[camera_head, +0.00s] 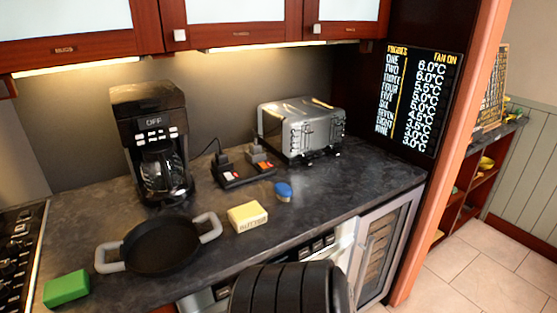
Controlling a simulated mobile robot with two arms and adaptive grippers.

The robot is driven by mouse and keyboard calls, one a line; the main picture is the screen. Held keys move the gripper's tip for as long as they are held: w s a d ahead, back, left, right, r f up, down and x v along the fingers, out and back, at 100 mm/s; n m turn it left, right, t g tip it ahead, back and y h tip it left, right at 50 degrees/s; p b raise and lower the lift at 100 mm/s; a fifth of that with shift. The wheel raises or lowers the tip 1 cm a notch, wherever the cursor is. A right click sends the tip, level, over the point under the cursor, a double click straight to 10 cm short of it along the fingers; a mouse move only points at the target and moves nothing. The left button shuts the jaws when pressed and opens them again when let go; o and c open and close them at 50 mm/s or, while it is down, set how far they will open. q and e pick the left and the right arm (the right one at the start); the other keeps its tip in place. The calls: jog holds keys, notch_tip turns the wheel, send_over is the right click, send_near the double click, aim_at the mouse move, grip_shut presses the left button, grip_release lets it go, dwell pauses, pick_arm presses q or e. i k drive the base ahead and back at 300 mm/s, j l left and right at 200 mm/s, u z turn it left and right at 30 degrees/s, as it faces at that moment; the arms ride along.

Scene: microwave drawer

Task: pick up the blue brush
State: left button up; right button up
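A small blue object (283,191), which looks like the brush, lies on the dark stone counter (350,180), right of the middle. It has a rounded blue top and a paler underside. It stands apart from the things around it and nothing covers it. Neither of my grippers can be made out in the head view. A dark ribbed shape fills the bottom middle of the view, in front of the counter's front edge; I cannot tell which part it is.
Near the brush are a yellow butter block (247,217), a black socket block (243,169) and a silver toaster (301,128). A coffee maker (151,145), a black two-handled pan (160,245) and a green block (66,289) stand left. Cabinets (80,50) hang above. Counter right of the brush is clear.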

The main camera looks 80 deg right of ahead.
aim_at(282, 190)
jog(key=z, duration=2.65)
